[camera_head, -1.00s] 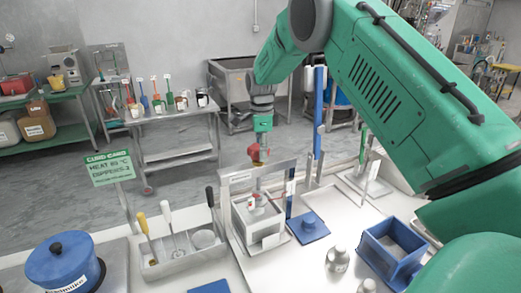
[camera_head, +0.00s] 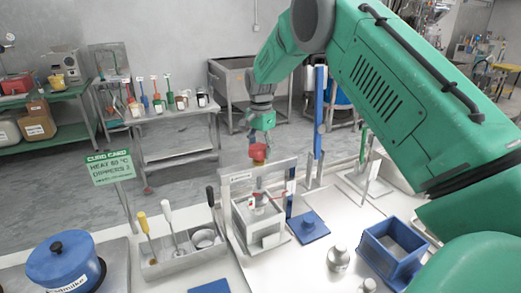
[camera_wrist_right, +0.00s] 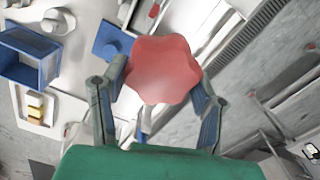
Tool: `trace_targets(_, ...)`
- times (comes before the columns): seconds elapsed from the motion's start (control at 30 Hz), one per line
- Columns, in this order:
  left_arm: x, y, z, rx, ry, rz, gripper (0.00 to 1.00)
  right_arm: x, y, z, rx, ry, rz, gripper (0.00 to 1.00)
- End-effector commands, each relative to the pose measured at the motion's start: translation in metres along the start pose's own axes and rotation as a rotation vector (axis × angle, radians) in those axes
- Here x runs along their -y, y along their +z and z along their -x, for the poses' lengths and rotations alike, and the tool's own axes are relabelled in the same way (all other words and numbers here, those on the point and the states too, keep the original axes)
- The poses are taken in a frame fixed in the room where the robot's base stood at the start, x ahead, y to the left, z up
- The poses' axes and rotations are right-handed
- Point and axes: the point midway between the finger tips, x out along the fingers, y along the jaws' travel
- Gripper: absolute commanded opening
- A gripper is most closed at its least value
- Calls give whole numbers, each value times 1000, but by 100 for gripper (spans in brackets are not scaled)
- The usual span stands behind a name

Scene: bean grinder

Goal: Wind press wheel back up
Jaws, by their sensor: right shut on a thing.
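The press (camera_head: 257,213) is a white and clear frame on the counter, with its crossbar (camera_head: 250,175) on top. The red lobed press wheel (camera_head: 258,153) sits above the crossbar. My right gripper (camera_head: 261,142) reaches down from above and is shut on the wheel. In the right wrist view the wheel (camera_wrist_right: 163,70) lies between the two fingers (camera_wrist_right: 160,100), one on each side. A white box-like part stands inside the frame below the crossbar, with a thin red piece over it. My left gripper is not in view.
A utensil tray (camera_head: 185,258) and a blue pot (camera_head: 64,262) stand left of the press. A blue post (camera_head: 318,125) rises behind.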

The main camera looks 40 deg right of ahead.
Motion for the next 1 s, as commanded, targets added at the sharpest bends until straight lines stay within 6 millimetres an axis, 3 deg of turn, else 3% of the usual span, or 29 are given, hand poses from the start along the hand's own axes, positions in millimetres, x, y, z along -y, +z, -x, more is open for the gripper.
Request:
trace_targets(0.03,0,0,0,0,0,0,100,6,-1,6,-7,-18,47,25)
trace_targets(1.0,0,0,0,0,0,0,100,11,1,7,-16,-15,967,25)
